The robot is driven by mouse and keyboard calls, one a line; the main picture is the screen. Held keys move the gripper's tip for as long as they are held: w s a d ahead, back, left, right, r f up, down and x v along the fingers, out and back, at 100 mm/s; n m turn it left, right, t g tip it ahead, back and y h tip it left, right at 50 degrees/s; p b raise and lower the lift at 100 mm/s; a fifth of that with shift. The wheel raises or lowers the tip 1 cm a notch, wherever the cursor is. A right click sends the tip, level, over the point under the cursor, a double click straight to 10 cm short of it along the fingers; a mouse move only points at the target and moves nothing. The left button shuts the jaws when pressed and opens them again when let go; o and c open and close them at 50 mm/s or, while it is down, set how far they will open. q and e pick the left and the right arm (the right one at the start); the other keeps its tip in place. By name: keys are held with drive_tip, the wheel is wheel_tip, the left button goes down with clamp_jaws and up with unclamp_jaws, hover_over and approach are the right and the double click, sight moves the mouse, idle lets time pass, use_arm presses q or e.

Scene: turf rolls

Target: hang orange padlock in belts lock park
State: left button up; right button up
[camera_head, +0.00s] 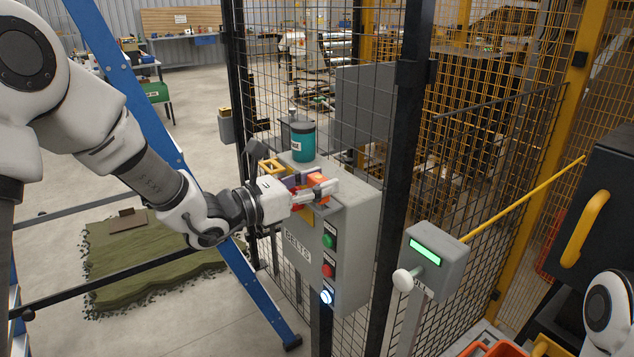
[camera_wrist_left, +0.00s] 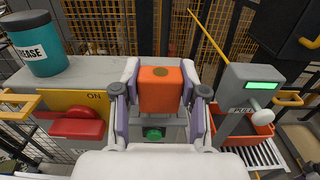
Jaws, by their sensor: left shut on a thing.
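The orange padlock (camera_head: 318,182) is between the fingers of my left gripper (camera_head: 312,191), which is shut on it in front of the upper part of the grey BELTS box (camera_head: 351,250). In the left wrist view the orange padlock body (camera_wrist_left: 160,92) sits upright between both fingers (camera_wrist_left: 158,100), above a green button (camera_wrist_left: 153,133). Its shackle cannot be made out. A yellow loop bracket (camera_head: 270,167) shows at the box's left edge; whether it is the lock park I cannot tell. My right gripper is out of view.
A teal grease can (camera_head: 303,146) stands on top of the box. A red switch handle (camera_wrist_left: 78,127) on a yellow ON plate is left of the padlock. A grey post unit with a green display (camera_head: 432,262) stands to the right. Mesh fencing is behind; a blue ladder leg (camera_head: 262,292) is left.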

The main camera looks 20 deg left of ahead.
use_arm(q)
drive_tip(key=shift+f+b, duration=0.45)
drive_tip(key=o, duration=1.3)
drive_tip(key=shift+s, duration=0.1)
drive_tip(key=v, duration=1.2)
